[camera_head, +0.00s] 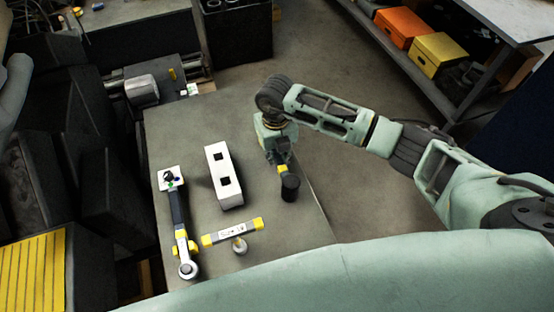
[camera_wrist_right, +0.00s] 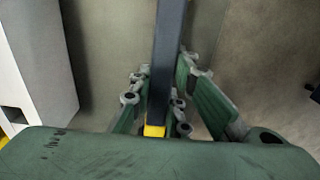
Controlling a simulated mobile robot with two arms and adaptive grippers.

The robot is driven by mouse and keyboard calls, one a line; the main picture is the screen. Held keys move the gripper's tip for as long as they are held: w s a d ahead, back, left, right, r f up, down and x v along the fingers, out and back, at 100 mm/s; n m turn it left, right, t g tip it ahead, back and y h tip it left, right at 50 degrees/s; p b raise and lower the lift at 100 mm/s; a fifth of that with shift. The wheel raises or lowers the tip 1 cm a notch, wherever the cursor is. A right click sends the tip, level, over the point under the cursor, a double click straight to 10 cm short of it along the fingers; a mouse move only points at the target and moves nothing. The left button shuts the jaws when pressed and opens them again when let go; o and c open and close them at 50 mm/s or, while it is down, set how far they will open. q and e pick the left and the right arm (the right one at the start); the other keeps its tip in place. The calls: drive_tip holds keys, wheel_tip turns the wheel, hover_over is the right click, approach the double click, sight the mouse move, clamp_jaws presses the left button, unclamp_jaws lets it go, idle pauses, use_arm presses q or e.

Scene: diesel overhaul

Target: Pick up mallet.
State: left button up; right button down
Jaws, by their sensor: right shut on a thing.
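The mallet shows in the head view as a black cylindrical head (camera_head: 290,188) with a yellow band just above it, near the right edge of the grey table. My right gripper (camera_head: 279,160) reaches down over it and is shut on its handle. In the right wrist view the dark handle (camera_wrist_right: 168,60) with a yellow band runs between the closed fingers of my right gripper (camera_wrist_right: 157,100). Whether the mallet touches the table is not clear. My left gripper is out of view.
On the grey table (camera_head: 270,240) lie a white block with two square holes (camera_head: 223,175), a long dark wrench-like tool (camera_head: 178,215) and a yellow-and-grey T-handled tool (camera_head: 232,233). A shelf with orange (camera_head: 400,27) and yellow boxes (camera_head: 438,54) stands beyond open floor.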

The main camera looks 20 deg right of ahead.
drive_tip(key=r, duration=0.1)
drive_tip(key=r+b, duration=0.1)
drive_tip(key=shift+s+r, duration=0.2)
drive_tip(key=shift+r, duration=0.2)
wheel_tip(320, 180, up, 7)
drive_tip(key=b, duration=0.4)
hover_over(292, 182)
drive_tip(key=shift+s, duration=0.1)
drive_tip(key=c, duration=2.3)
unclamp_jaws()
drive_tip(key=shift+f, duration=0.1)
clamp_jaws()
